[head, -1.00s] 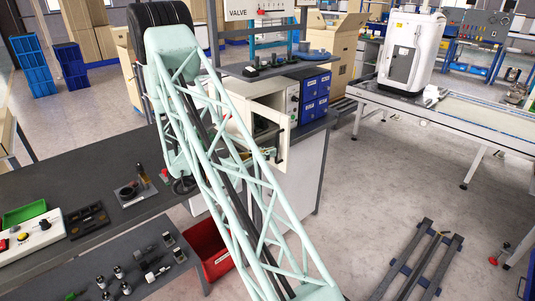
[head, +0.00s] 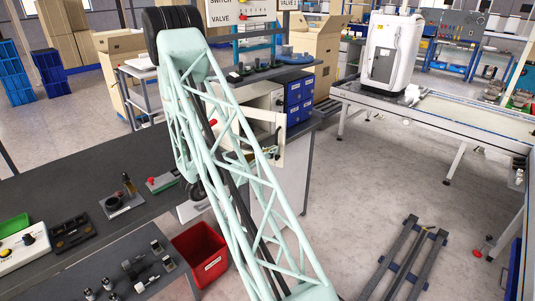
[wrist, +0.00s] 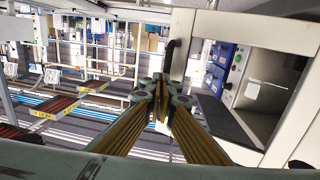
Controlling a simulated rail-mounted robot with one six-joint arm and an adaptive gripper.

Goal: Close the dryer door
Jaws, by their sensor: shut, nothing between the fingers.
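The dryer is a cream box (head: 262,103) on the grey bench, partly hidden behind my arm. Its door (head: 299,150) stands open, a cream frame around a window opening, with a dark handle on it. In the wrist view the door frame (wrist: 224,28) fills the upper right, with the black handle (wrist: 168,60) at its left edge. My gripper (wrist: 161,88) is shut and empty, its fingertips just below the handle in the picture; I cannot tell whether they touch the door. In the head view my gripper (head: 264,153) shows partly through my arm's lattice, beside the door.
Blue drawers (head: 299,98) stand right of the dryer. A red bin (head: 201,252) is on the floor below. Small devices, including a box with a red button (head: 160,183), lie on the bench at left.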

